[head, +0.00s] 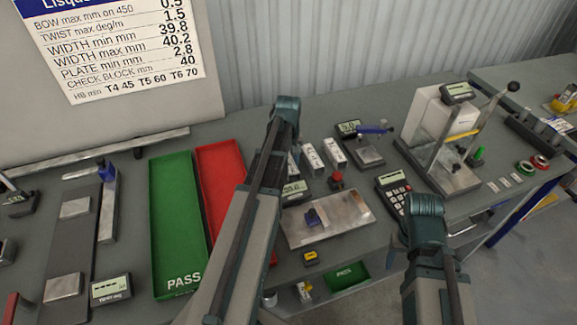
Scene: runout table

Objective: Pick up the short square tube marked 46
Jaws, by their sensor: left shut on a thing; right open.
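Short pale square tubes stand or lie in a group at the middle of the table: one (334,152) at right, one (311,158) beside it, and one (293,162) partly covered by my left arm. Their markings are too small to read, so I cannot tell which is marked 46. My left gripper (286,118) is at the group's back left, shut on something. Its fingertips and what they hold are hidden behind my wrist and forearm. My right gripper (426,215) is open at the table's front right, apart from the tubes; its fingers are mostly hidden.
A green PASS tray (174,230) and a red tray (217,165) lie left of the tubes. A metal plate (335,222) lies in front. A small scale (366,152), a calculator (392,187) and a lever-arm fixture (445,165) stand to the right. Free room is narrow around the tubes.

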